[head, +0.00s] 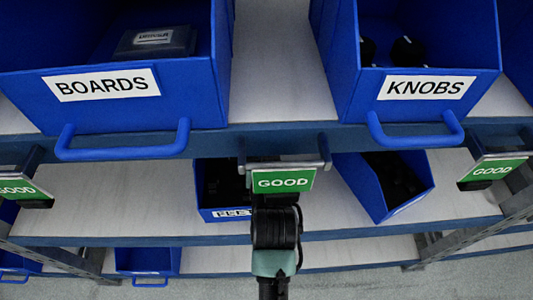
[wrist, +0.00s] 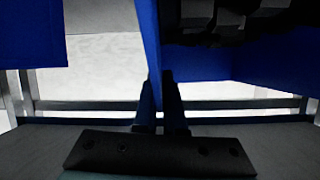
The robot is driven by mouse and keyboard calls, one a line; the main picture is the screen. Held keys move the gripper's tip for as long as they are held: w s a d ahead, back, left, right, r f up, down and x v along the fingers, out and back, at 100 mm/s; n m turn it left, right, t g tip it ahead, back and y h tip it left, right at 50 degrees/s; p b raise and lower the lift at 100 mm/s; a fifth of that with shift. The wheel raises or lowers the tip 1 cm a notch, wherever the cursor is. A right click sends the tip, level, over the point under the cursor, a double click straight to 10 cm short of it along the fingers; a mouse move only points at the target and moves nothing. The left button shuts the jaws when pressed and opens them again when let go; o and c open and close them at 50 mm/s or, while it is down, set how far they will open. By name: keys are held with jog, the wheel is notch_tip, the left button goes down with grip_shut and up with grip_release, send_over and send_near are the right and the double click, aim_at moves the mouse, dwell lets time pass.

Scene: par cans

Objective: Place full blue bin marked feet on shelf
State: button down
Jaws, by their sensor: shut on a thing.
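The blue bin marked FEET (head: 222,190) is at the middle shelf (head: 110,205) in the head view, its label partly hidden by a green sign and my arm. Dark items show inside it. My gripper (head: 276,205) is just right of the bin, its fingertips hidden behind the sign. In the wrist view, my gripper (wrist: 160,100) is shut on a thin blue wall of the bin (wrist: 148,35), with black contents to the right. I cannot tell whether the bin's base touches the shelf.
Bins marked BOARDS (head: 106,90) and KNOBS (head: 425,90) stand on the shelf above. A green GOOD sign (head: 283,181) hangs close over my gripper. Another blue bin (head: 385,185) sits turned at the right. The middle shelf's left side is clear.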

jog(key=shift+w+f+b, duration=0.15)
jog(key=shift+f+b, duration=0.55)
jog(key=shift+f, duration=0.9)
jog(key=c, duration=1.3)
grip_release()
jog(key=shift+f, duration=0.2)
jog(key=shift+c, duration=0.2)
jog(key=o, duration=0.3)
jog(key=shift+o, duration=0.2)
jog(key=shift+r, duration=0.1)
jog(key=p+v, duration=0.2)
jog(key=v, duration=1)
jog(key=shift+p, duration=0.35)
